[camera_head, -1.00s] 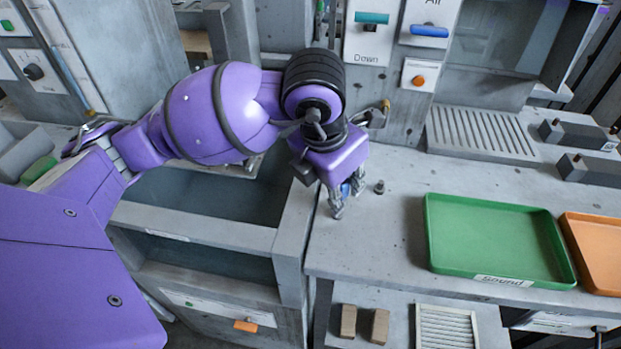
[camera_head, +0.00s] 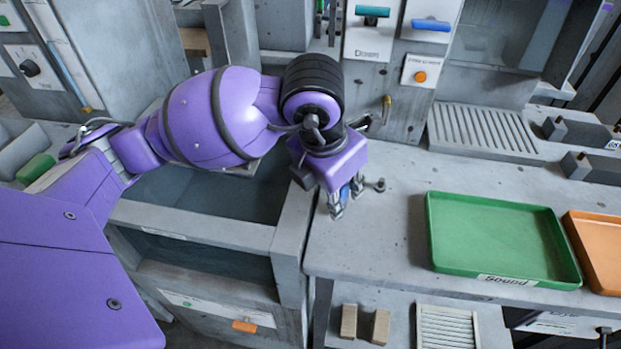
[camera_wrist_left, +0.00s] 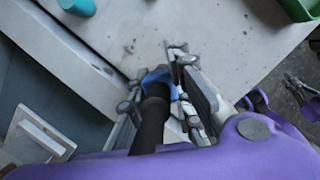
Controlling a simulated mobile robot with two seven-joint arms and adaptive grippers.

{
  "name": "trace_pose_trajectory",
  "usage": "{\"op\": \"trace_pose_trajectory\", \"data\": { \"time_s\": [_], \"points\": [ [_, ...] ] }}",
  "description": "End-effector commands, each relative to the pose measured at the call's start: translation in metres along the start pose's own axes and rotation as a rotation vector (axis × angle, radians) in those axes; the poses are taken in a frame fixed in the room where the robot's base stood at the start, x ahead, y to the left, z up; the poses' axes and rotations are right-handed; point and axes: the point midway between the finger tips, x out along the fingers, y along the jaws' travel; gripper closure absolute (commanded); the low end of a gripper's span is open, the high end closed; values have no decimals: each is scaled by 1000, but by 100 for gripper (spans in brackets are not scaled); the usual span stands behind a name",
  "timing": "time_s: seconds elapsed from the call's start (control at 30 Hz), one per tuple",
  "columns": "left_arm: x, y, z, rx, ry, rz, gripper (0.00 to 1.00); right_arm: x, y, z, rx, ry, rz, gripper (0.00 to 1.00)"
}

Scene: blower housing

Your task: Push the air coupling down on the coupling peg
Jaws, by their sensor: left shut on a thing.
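My left gripper (camera_head: 346,198) points down at the bench top, left of the green tray. It is shut on the air coupling, which shows as a blue piece (camera_head: 345,192) between the fingers. In the left wrist view, the blue collar (camera_wrist_left: 157,76) with a black body sits between the fingers of the left gripper (camera_wrist_left: 155,82). A small grey peg (camera_head: 379,185), which looks like the coupling peg, stands on the bench just right of the fingers. Whether anything is under the coupling is hidden.
A green tray (camera_head: 432,225) and an orange tray (camera_head: 590,262) lie on the bench to the right. A deep grey bin (camera_head: 290,235) is on the left. The panel with teal (camera_head: 372,11) and blue (camera_head: 430,25) handles stands behind. Bench between peg and green tray is clear.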

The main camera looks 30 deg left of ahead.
Motion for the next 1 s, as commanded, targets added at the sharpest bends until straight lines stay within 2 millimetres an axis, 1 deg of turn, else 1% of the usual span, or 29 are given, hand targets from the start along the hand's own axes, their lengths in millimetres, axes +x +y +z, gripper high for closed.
{"op": "trace_pose_trajectory", "data": {
  "time_s": [0.4,0.67,1.0],
  "points": [
    [-1,0,2,1,-6,1,100,0,0,0,0,0,0,100],
    [4,0,0,1,-5,0,100,2,0,5,0,-5,0,100],
    [3,0,0,1,-6,1,100,2,0,5,0,-5,0,100]
  ]
}}
